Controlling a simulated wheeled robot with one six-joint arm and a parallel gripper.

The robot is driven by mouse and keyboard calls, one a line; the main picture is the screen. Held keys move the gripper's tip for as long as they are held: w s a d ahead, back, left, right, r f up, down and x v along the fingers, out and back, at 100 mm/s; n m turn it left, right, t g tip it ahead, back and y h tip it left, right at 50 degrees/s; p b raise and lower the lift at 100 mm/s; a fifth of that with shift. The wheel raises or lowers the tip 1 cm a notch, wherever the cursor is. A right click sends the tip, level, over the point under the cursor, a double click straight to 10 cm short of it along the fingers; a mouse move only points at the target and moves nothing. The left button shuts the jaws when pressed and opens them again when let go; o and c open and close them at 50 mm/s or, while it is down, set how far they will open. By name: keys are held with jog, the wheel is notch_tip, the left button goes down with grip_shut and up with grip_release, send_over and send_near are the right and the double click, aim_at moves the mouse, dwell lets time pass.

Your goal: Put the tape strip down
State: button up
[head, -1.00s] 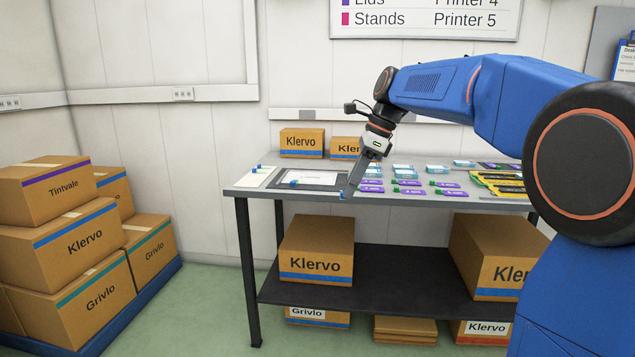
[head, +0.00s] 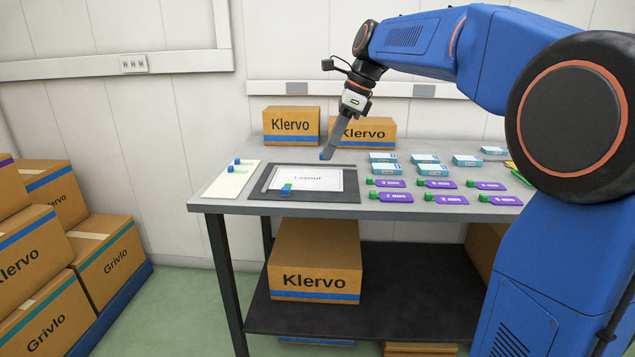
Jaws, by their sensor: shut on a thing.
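A white sheet marked "Layout" (head: 320,179) lies in the tray. A cream card (head: 226,185) left of the tray bears small blue and green pieces (head: 238,161) with pale strips.
Several purple labels with green tabs (head: 395,197) lie right of the tray, with light-blue boxes (head: 383,158) behind them. Two Klervo cartons (head: 291,125) stand at the table's back. The grey table's front edge (head: 400,211) is clear. A carton (head: 315,260) sits on the lower shelf.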

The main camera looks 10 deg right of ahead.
jog(key=shift+w+f, duration=0.15)
jog(key=shift+f, duration=2.35)
jog(key=shift+w+f, duration=0.1)
jog(key=shift+f, duration=2.35)
jog(key=shift+f, duration=0.1)
jog(key=o, duration=0.7)
jog(key=v, duration=1.2)
